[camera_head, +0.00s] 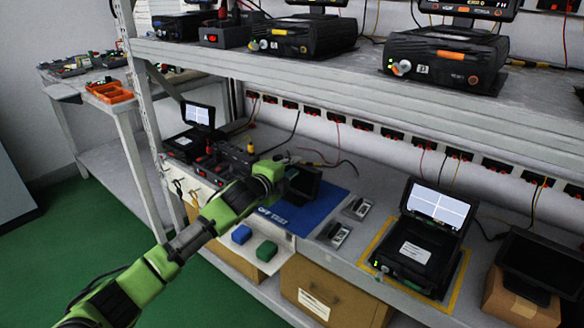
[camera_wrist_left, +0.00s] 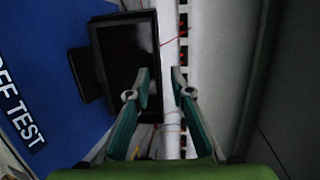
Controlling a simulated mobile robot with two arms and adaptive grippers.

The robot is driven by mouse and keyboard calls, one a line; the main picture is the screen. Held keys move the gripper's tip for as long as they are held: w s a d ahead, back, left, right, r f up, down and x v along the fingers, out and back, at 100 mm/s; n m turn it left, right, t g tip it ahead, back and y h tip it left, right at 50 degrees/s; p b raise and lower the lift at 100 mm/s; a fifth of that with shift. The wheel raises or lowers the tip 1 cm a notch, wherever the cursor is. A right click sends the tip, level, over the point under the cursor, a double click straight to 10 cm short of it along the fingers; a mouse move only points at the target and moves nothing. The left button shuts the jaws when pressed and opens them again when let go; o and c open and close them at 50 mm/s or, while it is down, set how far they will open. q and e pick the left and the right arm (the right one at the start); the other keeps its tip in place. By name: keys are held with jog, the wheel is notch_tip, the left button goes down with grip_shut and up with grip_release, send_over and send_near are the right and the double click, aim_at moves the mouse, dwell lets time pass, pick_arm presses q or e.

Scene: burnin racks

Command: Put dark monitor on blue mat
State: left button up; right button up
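A dark monitor (camera_head: 304,181) stands on the blue mat (camera_head: 318,206) on the lower shelf, at the mat's back part. In the left wrist view the monitor (camera_wrist_left: 118,48) shows its black screen and stand, over the blue mat (camera_wrist_left: 38,55) with white "TEST" lettering. My left gripper (camera_head: 280,163) is beside the monitor in the head view, partly hiding it. In the left wrist view the left gripper (camera_wrist_left: 161,82) has its fingers apart. One fingertip overlaps the screen's edge and the other is past it; contact cannot be told. My right gripper is not in view.
Another dark monitor (camera_head: 541,262) is at the far right by a cardboard box (camera_head: 515,302). A device with a lit screen (camera_head: 436,207) stands in a yellow outline. The upper shelf (camera_head: 350,78) overhangs the back.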

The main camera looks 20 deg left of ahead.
pick_arm(q)
jog(key=shift+r, duration=0.1)
